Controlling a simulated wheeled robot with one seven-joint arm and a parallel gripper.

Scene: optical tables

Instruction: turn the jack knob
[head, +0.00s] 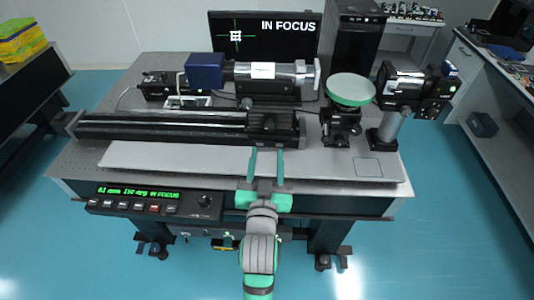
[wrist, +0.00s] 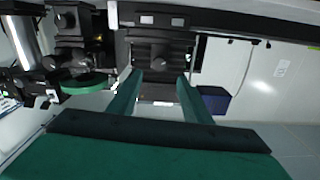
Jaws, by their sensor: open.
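The jack (head: 340,125) is a dark stand at the right of the optical table, under a pale green round plate (head: 350,88). Its knob is too small and dark to tell apart from the body. In the wrist view the green plate (wrist: 86,84) and the dark jack parts (wrist: 72,56) are at the upper left. My gripper (head: 266,155) is open and empty over the table's front part, to the left of the jack and apart from it. In the wrist view my gripper's two green fingers (wrist: 158,82) point at the black rail carriage (wrist: 160,50).
A black rail (head: 170,125) with its carriage lies across the table behind my gripper. A control box (head: 150,200) reads "61 mm 152 deg IN FOCUS", and the monitor (head: 262,42) also reads "IN FOCUS". A post-mounted device (head: 400,100) stands right of the jack. The front strip is clear.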

